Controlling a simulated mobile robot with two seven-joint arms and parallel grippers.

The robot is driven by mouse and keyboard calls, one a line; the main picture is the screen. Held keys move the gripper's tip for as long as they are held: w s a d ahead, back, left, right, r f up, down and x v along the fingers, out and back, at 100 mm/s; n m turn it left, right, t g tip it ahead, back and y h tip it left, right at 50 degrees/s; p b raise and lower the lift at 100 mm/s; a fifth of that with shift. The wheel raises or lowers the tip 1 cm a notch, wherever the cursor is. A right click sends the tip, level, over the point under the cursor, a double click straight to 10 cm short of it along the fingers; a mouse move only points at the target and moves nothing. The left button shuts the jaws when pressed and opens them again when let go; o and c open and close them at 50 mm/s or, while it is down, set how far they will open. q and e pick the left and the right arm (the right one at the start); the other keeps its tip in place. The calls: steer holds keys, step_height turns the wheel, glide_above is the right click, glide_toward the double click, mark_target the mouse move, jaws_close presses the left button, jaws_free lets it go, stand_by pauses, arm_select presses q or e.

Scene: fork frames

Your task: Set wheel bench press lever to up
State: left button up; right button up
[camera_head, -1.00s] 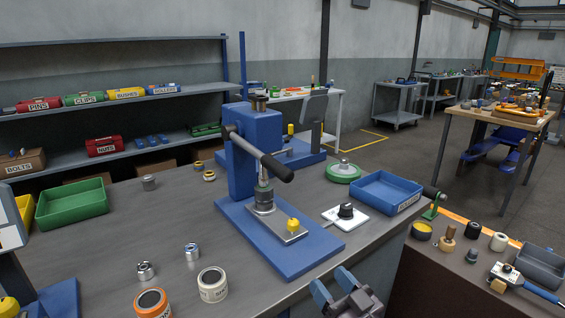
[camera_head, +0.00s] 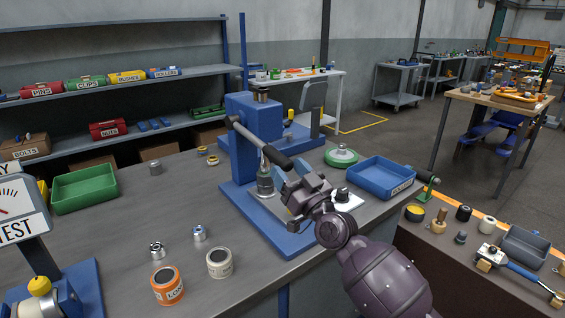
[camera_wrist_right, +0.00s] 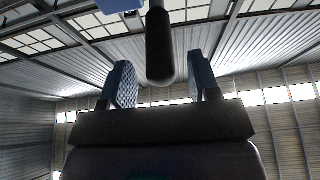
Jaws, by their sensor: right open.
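The blue bench press (camera_head: 252,127) stands on the grey bench in the head view. Its lever (camera_head: 262,143) slopes down to the right and ends in a black grip (camera_head: 278,157). My right gripper (camera_head: 289,184) is just below and right of the grip, partly covering the press base. In the right wrist view the open blue fingers (camera_wrist_right: 160,85) point up, and the black grip (camera_wrist_right: 160,48) stands between and beyond them. Both fingers look apart from it. My left gripper is not in view.
A blue tray (camera_head: 383,178), a green-rimmed round part (camera_head: 341,157) and a white plate with a black knob (camera_head: 346,199) lie right of the press. An orange can (camera_head: 167,286) and a white can (camera_head: 220,263) stand front left. A green tray (camera_head: 84,189) is at left.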

steer(key=shift+x, duration=1.5)
jaws_close()
